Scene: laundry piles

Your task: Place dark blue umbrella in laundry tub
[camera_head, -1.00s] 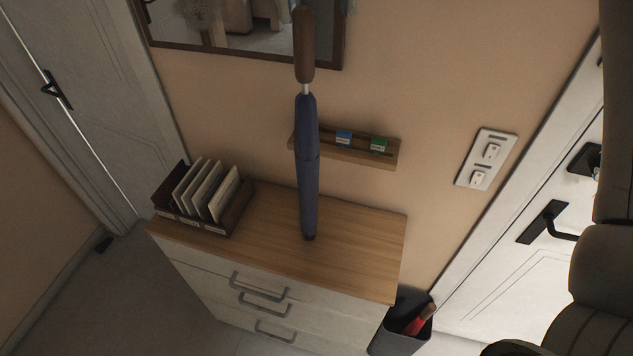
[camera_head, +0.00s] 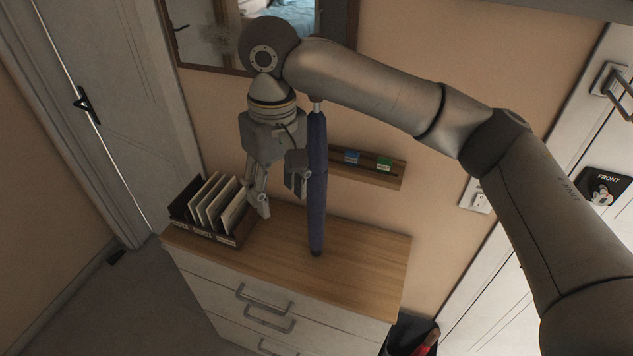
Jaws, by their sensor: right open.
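The dark blue umbrella (camera_head: 317,190) is closed and stands upright, its lower tip at the wooden top of the dresser. Its brown handle is hidden behind my right arm. My right gripper (camera_head: 281,194) hangs fingers-down just left of the umbrella, open, with a finger on each side of an empty gap. The right finger is close to the umbrella's shaft; I cannot tell whether it touches. My left gripper is not in view. I see nothing that is clearly a laundry tub.
A letter holder (camera_head: 213,215) with several envelopes stands on the dresser (camera_head: 370,265), close to my left finger. A small wall shelf (camera_head: 395,172) is behind the umbrella. A dark bin (camera_head: 410,335) holding something red stands right of the dresser. The dresser top's right part is clear.

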